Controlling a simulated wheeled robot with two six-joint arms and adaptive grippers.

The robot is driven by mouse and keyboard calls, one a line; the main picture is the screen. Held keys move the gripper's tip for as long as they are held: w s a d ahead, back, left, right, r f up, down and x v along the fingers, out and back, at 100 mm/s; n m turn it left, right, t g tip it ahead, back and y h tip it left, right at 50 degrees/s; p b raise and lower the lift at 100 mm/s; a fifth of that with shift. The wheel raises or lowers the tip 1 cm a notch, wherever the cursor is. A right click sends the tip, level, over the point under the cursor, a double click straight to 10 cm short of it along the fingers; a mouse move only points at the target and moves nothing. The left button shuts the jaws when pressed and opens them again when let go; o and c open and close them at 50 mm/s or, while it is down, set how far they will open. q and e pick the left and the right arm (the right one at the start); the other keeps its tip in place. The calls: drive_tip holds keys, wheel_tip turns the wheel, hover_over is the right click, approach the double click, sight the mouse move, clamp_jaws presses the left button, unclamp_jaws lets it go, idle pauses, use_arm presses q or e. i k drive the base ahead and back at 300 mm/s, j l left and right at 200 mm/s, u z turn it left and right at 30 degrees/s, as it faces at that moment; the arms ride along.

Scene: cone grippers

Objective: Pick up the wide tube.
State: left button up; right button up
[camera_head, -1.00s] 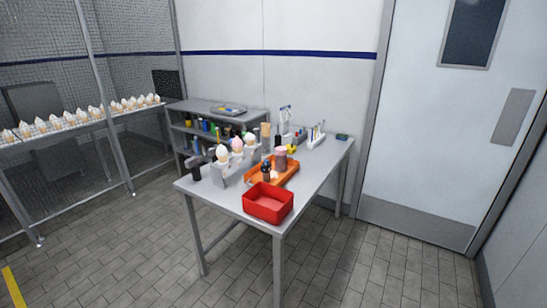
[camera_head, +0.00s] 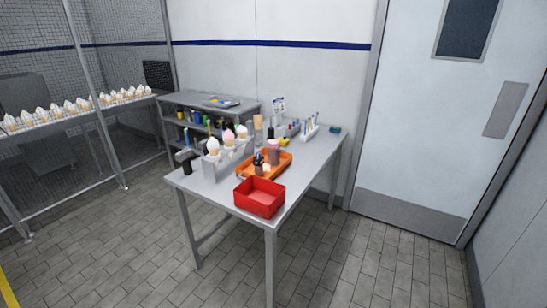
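A thick brownish-pink cylinder (camera_head: 274,152) stands upright at the orange tray (camera_head: 284,166) on the grey table. It may be the wide tube, but it is too small to tell for sure. A small dark bottle-like item (camera_head: 258,166) stands just left of it in the tray. Neither of my grippers is in view.
A red open bin (camera_head: 260,198) sits at the table's (camera_head: 312,174) front corner. A grey holder (camera_head: 222,166) with several cones stands left of the tray. A white rack (camera_head: 309,132) of thin items is behind. A shelf (camera_head: 215,110) stands behind the table. Tiled floor (camera_head: 130,250) in front is clear.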

sight(274, 156)
drive_tip(key=i+l+u, duration=0.1)
drive_tip(key=i+l, duration=0.5)
drive_tip(key=i+l+u, duration=0.15)
drive_tip(key=i+l, duration=0.4)
drive_tip(key=i+l+u, duration=0.1)
drive_tip(key=i+l, duration=0.45)
drive_tip(key=l, duration=0.3)
